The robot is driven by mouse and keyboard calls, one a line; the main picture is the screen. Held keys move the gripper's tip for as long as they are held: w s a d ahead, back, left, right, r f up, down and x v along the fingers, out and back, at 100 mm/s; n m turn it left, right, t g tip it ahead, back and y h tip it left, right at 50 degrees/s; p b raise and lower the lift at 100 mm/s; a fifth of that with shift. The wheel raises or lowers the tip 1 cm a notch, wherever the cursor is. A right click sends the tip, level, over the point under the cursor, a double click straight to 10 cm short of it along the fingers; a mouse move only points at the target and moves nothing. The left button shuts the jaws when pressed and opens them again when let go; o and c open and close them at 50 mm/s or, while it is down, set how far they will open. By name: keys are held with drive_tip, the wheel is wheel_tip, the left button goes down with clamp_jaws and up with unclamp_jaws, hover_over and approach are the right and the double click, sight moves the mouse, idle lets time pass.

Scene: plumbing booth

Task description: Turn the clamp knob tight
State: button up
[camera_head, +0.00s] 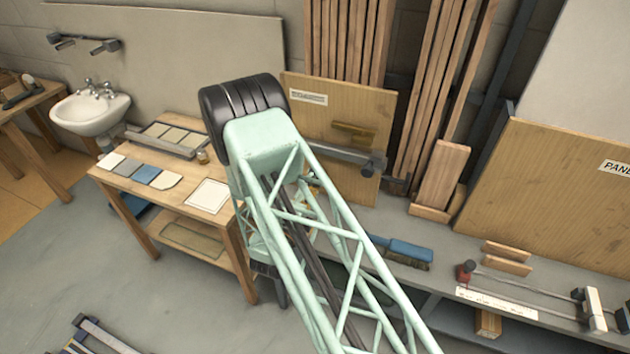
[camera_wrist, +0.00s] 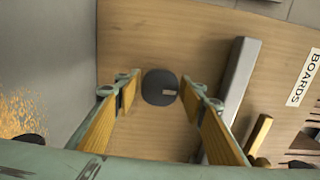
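The clamp knob (camera_wrist: 152,88) is a dark round disc with a small pale mark, seen face-on in the wrist view in front of a wooden board. My gripper (camera_wrist: 160,90) is open, its two yellow-padded fingers on either side of the knob. Gaps show between the knob and both fingertips; I cannot tell how far in depth the tips reach. A grey bar (camera_wrist: 241,80) runs beside the right finger; a grey bar across the board shows in the head view (camera_head: 345,157). My arm hides the knob in the head view.
The board (camera_head: 300,125) leans at the wall with a brass-coloured piece (camera_head: 353,132) on it. A blue brush (camera_head: 408,250) and wood blocks (camera_head: 507,252) lie on the grey bench. A wooden table (camera_head: 128,184) with tiles stands left; upright planks (camera_head: 345,40) stand behind.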

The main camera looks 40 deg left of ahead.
drive_tip(key=c, duration=0.6)
